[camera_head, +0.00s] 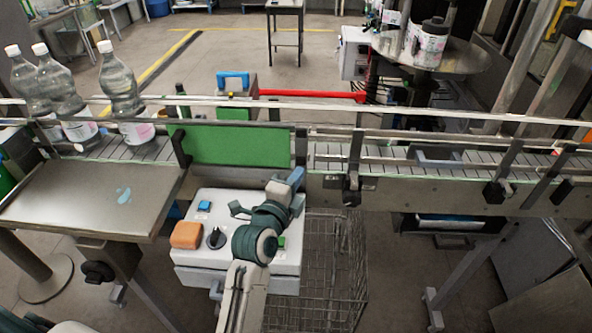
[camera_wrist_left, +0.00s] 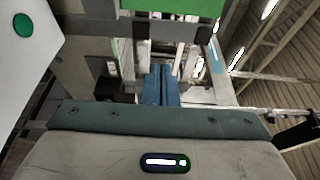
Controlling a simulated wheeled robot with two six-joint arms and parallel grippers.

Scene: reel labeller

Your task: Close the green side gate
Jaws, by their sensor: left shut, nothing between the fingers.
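The green side gate (camera_head: 235,146) is an upright panel at the near side of the conveyor, between a dark post at its left and one at its right. I cannot tell whether its edge is flush with the rail. My left gripper (camera_head: 297,178) is shut and empty, close to the panel's lower right corner and the right post; contact cannot be made out. In the left wrist view the shut blue fingers (camera_wrist_left: 161,86) point toward a dark bar below a green panel (camera_wrist_left: 175,6). My right gripper is not in view.
A white control box (camera_head: 235,268) with an orange block, a dark knob and buttons lies below the gate, under my left arm. Several bottles (camera_head: 122,92) stand on the conveyor at left. A steel plate (camera_head: 95,196) is at left, a wire basket (camera_head: 335,255) below right.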

